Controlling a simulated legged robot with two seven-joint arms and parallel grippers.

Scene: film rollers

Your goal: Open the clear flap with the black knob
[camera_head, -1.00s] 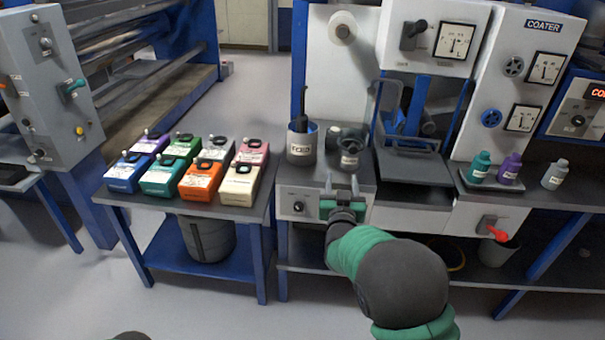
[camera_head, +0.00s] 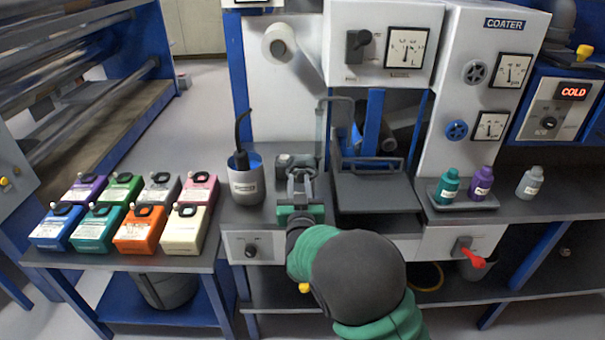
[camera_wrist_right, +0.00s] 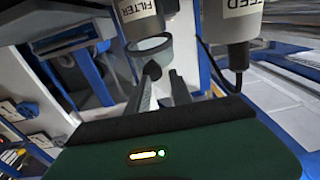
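My right gripper (camera_head: 302,180) is in front of the cup labelled FILTER (camera_wrist_right: 150,48), left of and below the panel. Its two fingers (camera_wrist_right: 163,92) are apart with nothing held. A small black rounded end (camera_wrist_right: 152,70) shows by one fingertip in the wrist view. My left gripper is out of view.
The FEED pot (camera_head: 246,180) stands just left of my right gripper, with a black tube rising from it. The dark tray (camera_head: 375,193) lies to the right. Coloured bottles (camera_head: 481,183) stand further right. Several coloured boxes (camera_head: 140,230) fill the left table.

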